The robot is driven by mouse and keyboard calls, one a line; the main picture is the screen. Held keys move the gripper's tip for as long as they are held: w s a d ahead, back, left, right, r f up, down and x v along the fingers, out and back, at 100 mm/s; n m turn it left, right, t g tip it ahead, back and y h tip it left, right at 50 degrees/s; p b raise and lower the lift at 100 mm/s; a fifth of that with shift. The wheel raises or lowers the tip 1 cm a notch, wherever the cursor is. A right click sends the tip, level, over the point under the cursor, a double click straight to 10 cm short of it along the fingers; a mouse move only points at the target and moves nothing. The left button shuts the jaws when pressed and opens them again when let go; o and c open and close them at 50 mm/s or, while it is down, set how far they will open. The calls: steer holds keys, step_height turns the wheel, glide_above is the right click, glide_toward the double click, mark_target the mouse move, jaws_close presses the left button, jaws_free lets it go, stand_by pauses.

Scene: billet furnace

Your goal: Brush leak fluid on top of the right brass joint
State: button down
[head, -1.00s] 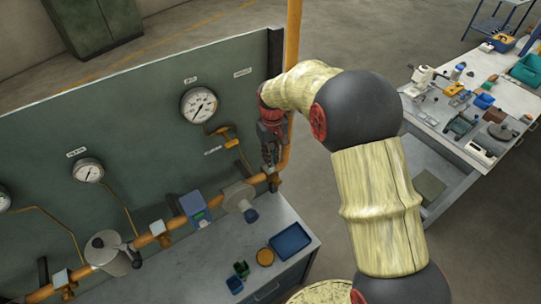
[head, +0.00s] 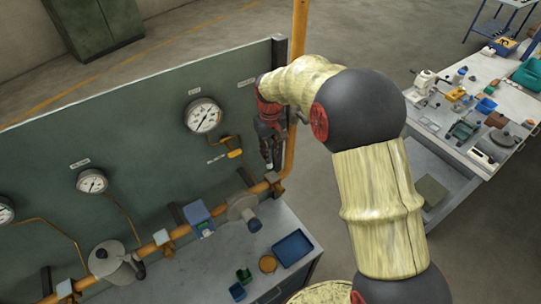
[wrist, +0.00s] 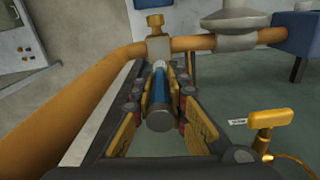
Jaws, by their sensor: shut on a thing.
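My gripper (head: 268,152) points down in front of the panel's right end, above the orange pipe. In the wrist view its fingers (wrist: 160,110) are closed around a brush (wrist: 160,92) with a blue handle and grey butt end. The pale tip of the brush points away from me, toward a brass joint (wrist: 156,44) on the pipe. In the head view this right brass joint (head: 275,184) lies just below the gripper's tip. I cannot tell whether the bristles touch it.
A disc-shaped grey fitting (head: 242,208) and a blue meter box (head: 197,214) sit on the pipe to the left. A yellow-handled valve (wrist: 271,119) is close to my fingers. A blue tray (head: 292,248) stands on the bench below.

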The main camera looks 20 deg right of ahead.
mark_target(270, 141)
steer(key=shift+w+r+p, duration=0.2)
steer(key=shift+r+p, duration=0.2)
steer(key=shift+r, duration=0.45)
steer(key=shift+s+r+p, duration=0.2)
steer(key=shift+r+p, duration=0.15)
steer(key=shift+r, duration=0.45)
steer(key=shift+w+r, duration=0.1)
steer(key=shift+r, duration=0.1)
